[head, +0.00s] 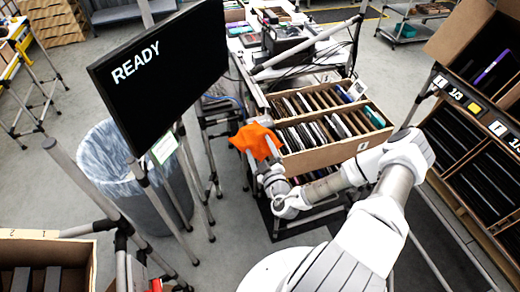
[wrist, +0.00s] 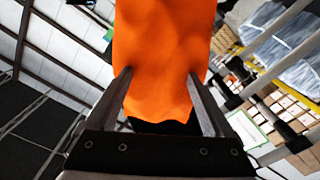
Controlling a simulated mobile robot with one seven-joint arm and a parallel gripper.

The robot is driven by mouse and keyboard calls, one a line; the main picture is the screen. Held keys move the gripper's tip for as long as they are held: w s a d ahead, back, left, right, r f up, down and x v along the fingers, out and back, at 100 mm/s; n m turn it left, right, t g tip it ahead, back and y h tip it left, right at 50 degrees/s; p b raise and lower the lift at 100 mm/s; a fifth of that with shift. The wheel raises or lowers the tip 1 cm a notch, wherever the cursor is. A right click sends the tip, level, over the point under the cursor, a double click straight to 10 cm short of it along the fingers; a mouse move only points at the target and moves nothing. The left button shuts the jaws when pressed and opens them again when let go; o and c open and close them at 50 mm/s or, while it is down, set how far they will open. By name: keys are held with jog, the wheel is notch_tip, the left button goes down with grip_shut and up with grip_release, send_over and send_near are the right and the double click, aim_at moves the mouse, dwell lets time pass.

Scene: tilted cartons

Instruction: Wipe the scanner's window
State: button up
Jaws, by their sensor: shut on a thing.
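An orange cloth (head: 256,139) hangs in my gripper (head: 268,152), left of the tilted carton in the head view. In the wrist view the cloth (wrist: 165,50) fills the space between the two fingers of my gripper (wrist: 160,76), and they pinch it from both sides. A dark boxy device (head: 288,40) stands on the white table at the back; I cannot tell whether it is the scanner. No scanner window can be made out in either view. The cloth is in the air, apart from that device.
A tilted carton (head: 330,156) of thin upright items stands right beside my gripper. A black screen reading READY (head: 165,75) and a lined bin (head: 150,205) are at the left. A rack of cartons (head: 470,150) stands at the right. Metal posts and cables crowd the middle.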

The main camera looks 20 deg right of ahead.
jog(key=shift+w, duration=0.4)
jog(key=shift+d, duration=0.15)
jog(key=shift+w+a+r+p, duration=0.2)
jog(key=shift+p, duration=0.6)
dwell(0.6)
jog(key=shift+s, duration=0.1)
jog(key=shift+s+a+f, duration=0.1)
jog(key=shift+s, duration=2.8)
